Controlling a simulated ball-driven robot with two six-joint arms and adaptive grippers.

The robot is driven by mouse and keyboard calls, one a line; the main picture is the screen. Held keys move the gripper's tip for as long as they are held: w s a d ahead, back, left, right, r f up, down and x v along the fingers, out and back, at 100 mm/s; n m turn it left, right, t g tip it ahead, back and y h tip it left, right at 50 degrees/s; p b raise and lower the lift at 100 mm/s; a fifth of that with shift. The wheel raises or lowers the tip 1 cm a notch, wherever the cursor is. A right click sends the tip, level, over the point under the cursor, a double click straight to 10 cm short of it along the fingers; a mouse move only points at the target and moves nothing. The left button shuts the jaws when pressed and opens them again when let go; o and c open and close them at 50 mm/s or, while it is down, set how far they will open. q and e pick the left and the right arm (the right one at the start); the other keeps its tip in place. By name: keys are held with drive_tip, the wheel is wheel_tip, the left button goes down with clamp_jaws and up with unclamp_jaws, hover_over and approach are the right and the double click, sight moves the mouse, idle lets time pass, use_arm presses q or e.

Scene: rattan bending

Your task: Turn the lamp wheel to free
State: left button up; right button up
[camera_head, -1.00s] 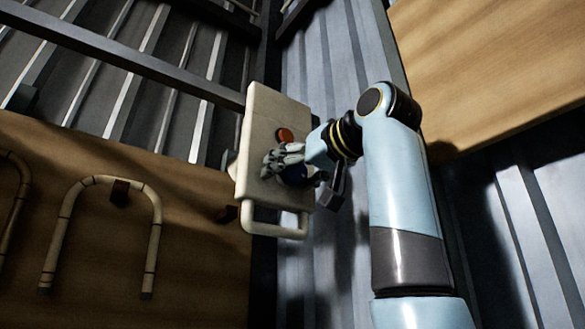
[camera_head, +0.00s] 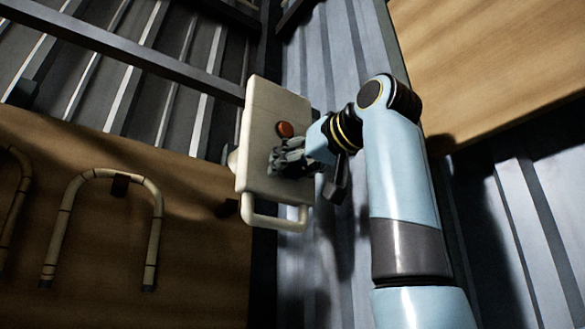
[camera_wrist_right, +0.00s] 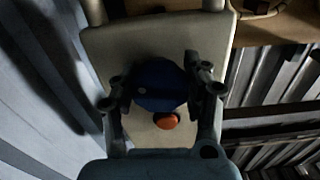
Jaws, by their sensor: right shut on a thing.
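The lamp is a cream panel (camera_head: 262,105) with a bar handle at its lower end. An orange-red button (camera_head: 285,129) sits on its face. The wheel is a round dark blue knob (camera_wrist_right: 158,84) in the right wrist view, with a small pale dot near its left side. My right gripper (camera_head: 284,162) is at the panel face, its fingers on opposite sides of the wheel and shut on it. In the head view the fingers hide most of the wheel. The button (camera_wrist_right: 166,121) shows just below the wheel in the wrist view. My left gripper is not in view.
Bent rattan hoops (camera_head: 106,178) are on a wooden board (camera_head: 195,255) at the left. A dark metal rail (camera_head: 130,52) crosses the upper left. Corrugated metal wall (camera_head: 335,60) is behind the panel, and a wooden surface (camera_head: 490,60) is at upper right.

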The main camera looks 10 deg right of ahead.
drive_tip(key=n+b, duration=0.3)
drive_tip(key=n, duration=0.2)
drive_tip(key=shift+w+d+f+n, duration=0.1)
drive_tip(key=shift+n, duration=0.2)
drive_tip(key=n+b, duration=0.4)
drive_tip(key=n, duration=0.2)
drive_tip(key=shift+d, duration=0.1)
drive_tip(key=n+b, duration=0.1)
drive_tip(key=n, duration=0.2)
drive_tip(key=n+b, duration=0.2)
drive_tip(key=n, duration=0.1)
drive_tip(key=shift+r+n, duration=0.2)
drive_tip(key=shift+n, duration=0.2)
drive_tip(key=n+b, duration=0.2)
drive_tip(key=n, duration=0.2)
drive_tip(key=shift+r+n, duration=0.15)
drive_tip(key=shift+n, duration=0.25)
drive_tip(key=o, duration=1.2)
drive_tip(key=shift+r, duration=0.1)
